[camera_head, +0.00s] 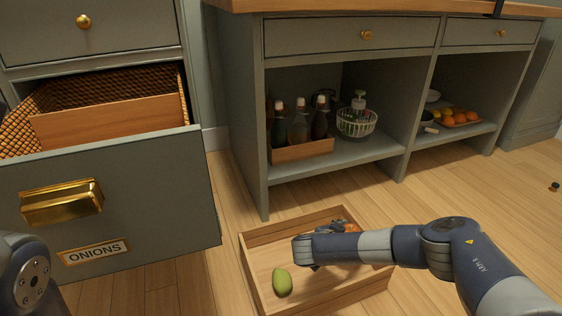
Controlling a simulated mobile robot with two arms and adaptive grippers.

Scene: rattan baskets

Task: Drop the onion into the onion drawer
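The onion drawer (120,205) stands pulled open at the left, with a brass handle and an "ONIONS" label (94,252). Woven rattan lines its inside, and a wooden panel shows within. A shallow wooden box (262,225) sits on the floor at centre. A small orange-brown item (350,227) shows at its far side, partly hidden; I cannot tell if it is the onion. My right arm reaches over the box from the right. A small dark part of my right gripper (334,227) seems to show beside that item; its fingers are mostly hidden. My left gripper is out of view.
A green oblong item (282,281) lies in the box's near left. A cabinet behind has open shelves with bottles in a wooden crate (303,150), a white wire basket (357,122) and orange fruit (459,115). Wooden floor lies clear between drawer and box.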

